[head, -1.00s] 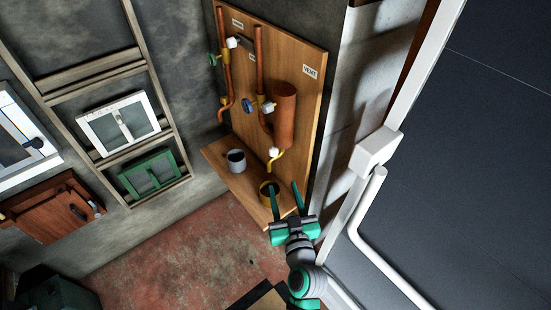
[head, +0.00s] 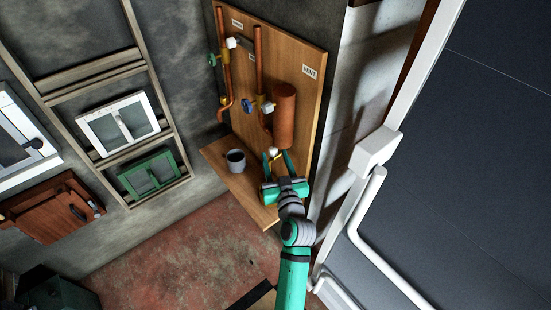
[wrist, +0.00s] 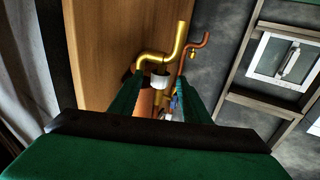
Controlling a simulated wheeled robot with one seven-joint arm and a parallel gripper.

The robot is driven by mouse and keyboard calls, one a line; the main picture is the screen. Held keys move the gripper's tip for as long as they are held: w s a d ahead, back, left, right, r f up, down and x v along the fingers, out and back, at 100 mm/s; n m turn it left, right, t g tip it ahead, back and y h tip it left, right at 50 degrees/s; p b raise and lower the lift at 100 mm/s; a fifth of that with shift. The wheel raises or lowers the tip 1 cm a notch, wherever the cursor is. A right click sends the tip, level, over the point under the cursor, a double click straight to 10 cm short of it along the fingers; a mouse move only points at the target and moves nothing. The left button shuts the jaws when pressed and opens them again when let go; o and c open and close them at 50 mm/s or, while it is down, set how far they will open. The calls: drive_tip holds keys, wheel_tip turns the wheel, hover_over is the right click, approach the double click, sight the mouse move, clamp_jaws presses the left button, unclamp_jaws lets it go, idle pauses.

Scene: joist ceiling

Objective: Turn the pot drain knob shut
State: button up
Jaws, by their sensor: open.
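The copper pot (head: 284,118) is fixed to the upright wooden board, with a brass drain pipe (wrist: 155,58) at its lower end. The white drain knob (head: 273,152) sits on that pipe, and it also shows in the wrist view (wrist: 161,82). My gripper (head: 276,158) is open at the drain. In the wrist view its two green fingers (wrist: 160,76) stand on either side of the white knob. I cannot tell whether either finger touches it. The knob's lower part and much of the drain are hidden behind my gripper in the head view.
A grey mug (head: 236,160) stands on the wooden shelf (head: 222,164) left of my gripper. Higher on the board are a blue knob (head: 249,106), a white knob (head: 268,107) and a green knob (head: 213,60) on the pipes. A white-framed panel edge stands to the right.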

drive_tip(key=shift+w, duration=0.15)
drive_tip(key=shift+c, duration=0.3)
drive_tip(key=c, duration=1)
